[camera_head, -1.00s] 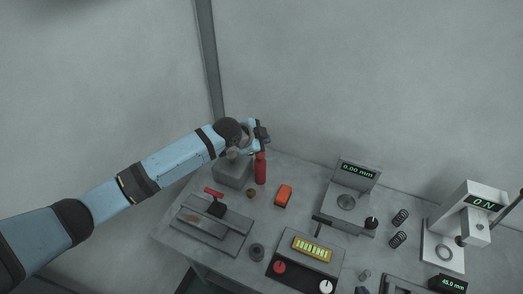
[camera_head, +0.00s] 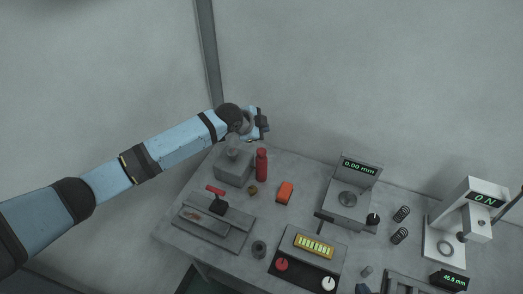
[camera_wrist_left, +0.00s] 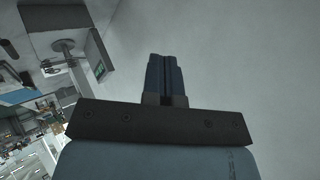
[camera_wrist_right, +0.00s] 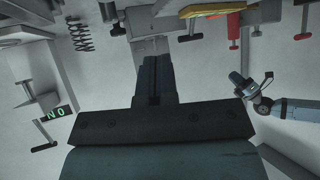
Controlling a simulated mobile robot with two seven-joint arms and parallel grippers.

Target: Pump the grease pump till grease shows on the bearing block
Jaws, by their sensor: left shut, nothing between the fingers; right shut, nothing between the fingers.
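The likely grease pump is an upright red cylinder (camera_head: 262,165) at the table's back left. A thin dark part shows between its top and my left gripper. The likely bearing block is the grey block (camera_head: 233,170) beside it, with a paler rounded piece on top. I cannot make out grease on it. My left gripper (camera_head: 262,124) is above the red cylinder; whether it touches the thin part I cannot tell. In the left wrist view its fingers (camera_wrist_left: 165,75) are shut and empty. In the right wrist view my right gripper (camera_wrist_right: 154,75) is shut and empty; the head view does not show it.
A small brown round piece (camera_head: 252,190) and an orange block (camera_head: 285,192) lie near the cylinder. A red-handled fixture (camera_head: 214,220) stands in front.

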